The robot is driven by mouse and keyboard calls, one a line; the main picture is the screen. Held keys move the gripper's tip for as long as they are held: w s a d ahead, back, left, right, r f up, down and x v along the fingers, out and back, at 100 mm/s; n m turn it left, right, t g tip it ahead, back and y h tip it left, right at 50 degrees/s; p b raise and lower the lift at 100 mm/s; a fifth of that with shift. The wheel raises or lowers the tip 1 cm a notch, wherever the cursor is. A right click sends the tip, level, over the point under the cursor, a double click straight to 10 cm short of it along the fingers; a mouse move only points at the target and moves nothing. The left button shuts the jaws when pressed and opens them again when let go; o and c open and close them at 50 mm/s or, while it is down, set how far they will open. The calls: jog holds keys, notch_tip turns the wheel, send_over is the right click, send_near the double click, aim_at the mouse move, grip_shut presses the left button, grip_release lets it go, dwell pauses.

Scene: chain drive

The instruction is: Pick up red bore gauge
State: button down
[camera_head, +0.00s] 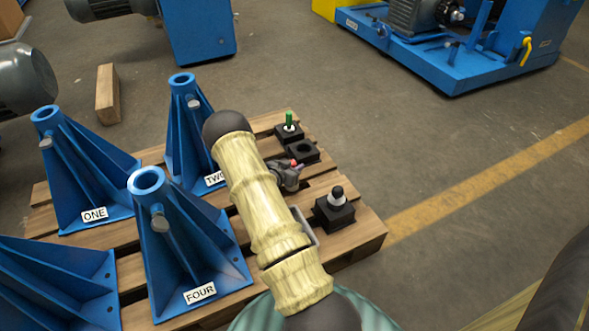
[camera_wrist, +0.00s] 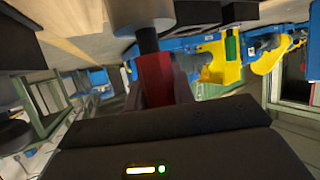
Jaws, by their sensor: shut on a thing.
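The red bore gauge (camera_wrist: 153,75) is between my gripper's jaws in the wrist view, with its red handle gripped, a dark stem, and a grey body at the far end. In the head view only a bit of red (camera_head: 293,165) shows at my gripper (camera_head: 289,177). My gripper is shut on the red handle. A black block (camera_head: 304,152) with an open hole stands just behind; the gauge appears clear of it. My arm and gripper hide the rest of the gauge in the head view.
A green-handled gauge (camera_head: 289,121) and a black-topped gauge (camera_head: 338,195) stand in black blocks on the wooden pallet (camera_head: 368,230). Blue stands, including TWO (camera_head: 183,130) and FOUR (camera_head: 180,250), crowd the left side. Floor is open to the right.

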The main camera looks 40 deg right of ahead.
notch_tip(320, 180, up, 8)
jog(key=p, duration=0.4)
jog(key=shift+r, duration=0.2)
